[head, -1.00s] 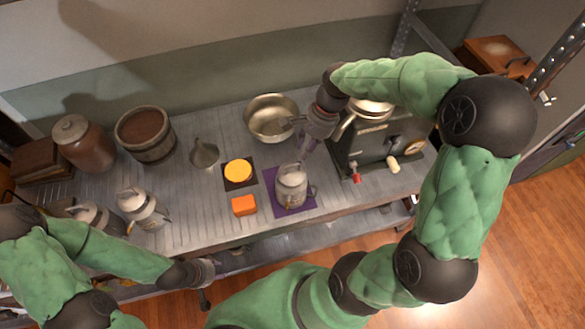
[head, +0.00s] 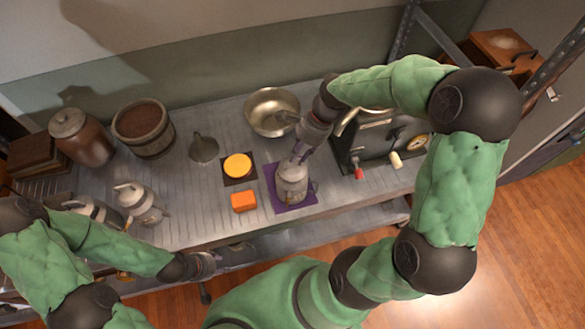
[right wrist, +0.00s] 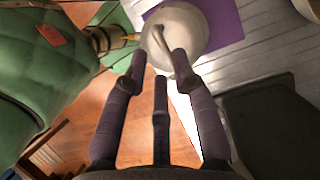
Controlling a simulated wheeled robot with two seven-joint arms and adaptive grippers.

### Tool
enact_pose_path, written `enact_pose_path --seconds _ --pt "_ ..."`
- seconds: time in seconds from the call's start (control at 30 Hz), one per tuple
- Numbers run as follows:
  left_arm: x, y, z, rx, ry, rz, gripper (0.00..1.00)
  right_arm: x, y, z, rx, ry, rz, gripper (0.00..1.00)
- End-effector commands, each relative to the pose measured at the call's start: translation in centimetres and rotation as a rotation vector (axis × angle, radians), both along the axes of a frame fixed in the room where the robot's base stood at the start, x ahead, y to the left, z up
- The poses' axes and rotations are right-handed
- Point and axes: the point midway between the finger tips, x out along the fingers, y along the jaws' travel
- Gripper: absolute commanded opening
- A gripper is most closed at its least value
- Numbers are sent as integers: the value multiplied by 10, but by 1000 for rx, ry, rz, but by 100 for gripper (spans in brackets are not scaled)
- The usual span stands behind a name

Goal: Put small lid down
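A pale metal canister (head: 292,184) with a small lid and looped handle stands upright on a purple mat (head: 308,198). The lid (right wrist: 172,28) and its handle show at the top of the right wrist view. My right gripper (head: 299,153) is just above and behind the canister. My left gripper (head: 208,264) is low, in front of the table edge. Its fingers are too small to read.
An orange block (head: 244,201), a yellow disc (head: 238,165) on a dark mat and a funnel (head: 203,148) lie left of the canister. A metal bowl (head: 272,112) stands behind. A dark machine (head: 385,145) with levers stands close on the right.

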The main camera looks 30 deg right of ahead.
Motion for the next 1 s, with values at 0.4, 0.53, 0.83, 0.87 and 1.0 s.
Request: enact_pose_path --seconds 0.4,0.53,0.83,0.87,1.0 --pt "0 0 -18 0 0 0 40 6 18 -45 0 1 2 28" --pt "0 0 -17 0 0 0 40 6 18 -45 0 1 1 28" --pt "0 0 -17 0 0 0 40 6 17 -44 0 1 1 0" --pt "0 0 -17 0 0 0 40 6 17 -44 0 1 1 0" --pt "0 0 -17 0 0 0 40 6 17 -44 0 1 1 0"
